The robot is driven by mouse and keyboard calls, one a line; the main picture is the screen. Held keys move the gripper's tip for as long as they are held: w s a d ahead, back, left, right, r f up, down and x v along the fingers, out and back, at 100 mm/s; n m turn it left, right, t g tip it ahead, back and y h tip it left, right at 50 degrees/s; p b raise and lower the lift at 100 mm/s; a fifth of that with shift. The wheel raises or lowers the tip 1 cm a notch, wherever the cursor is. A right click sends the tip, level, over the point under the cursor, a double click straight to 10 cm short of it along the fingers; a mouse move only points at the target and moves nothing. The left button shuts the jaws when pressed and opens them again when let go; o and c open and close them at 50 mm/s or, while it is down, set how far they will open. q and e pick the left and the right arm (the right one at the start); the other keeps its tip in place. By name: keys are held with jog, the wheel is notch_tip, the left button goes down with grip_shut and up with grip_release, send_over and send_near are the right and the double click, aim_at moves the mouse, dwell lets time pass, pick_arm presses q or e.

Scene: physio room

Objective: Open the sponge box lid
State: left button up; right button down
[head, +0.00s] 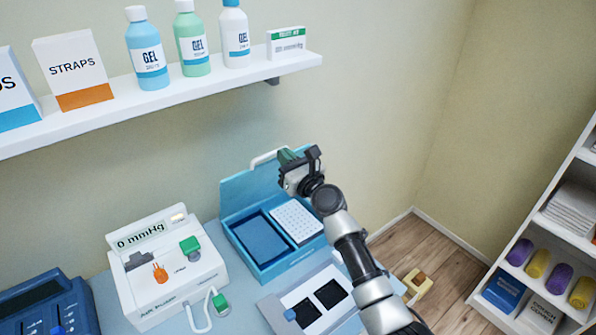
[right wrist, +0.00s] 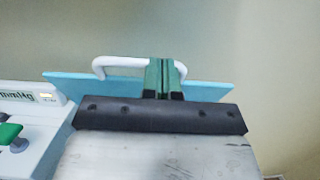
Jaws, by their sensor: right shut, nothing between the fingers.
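The blue sponge box (head: 283,269) stands on the table with its lid (head: 235,193) raised, standing up at the back. A white handle (head: 264,157) sits on the lid's top edge. In the box are an empty-looking blue compartment and a white dotted insert (head: 297,221). My right gripper (head: 287,156) is shut and empty at the lid's upper right, by the handle. In the right wrist view its green fingers (right wrist: 165,75) are together, in front of the lid (right wrist: 212,91) and the handle (right wrist: 104,65). Whether they touch the lid I cannot tell. My left gripper is out of view.
A white pump unit (head: 168,275) with a mmHg display stands left of the box. A white tray with dark pads (head: 283,303) lies in front. A wall shelf (head: 200,88) with bottles and cartons hangs above. A shelf unit (head: 530,225) stands at the right.

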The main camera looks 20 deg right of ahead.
jog(key=r+b+x, duration=0.1)
jog(key=b+x, duration=0.2)
jog(key=x, duration=0.7)
jog(key=shift+b, duration=0.35)
jog(key=shift+a, duration=0.1)
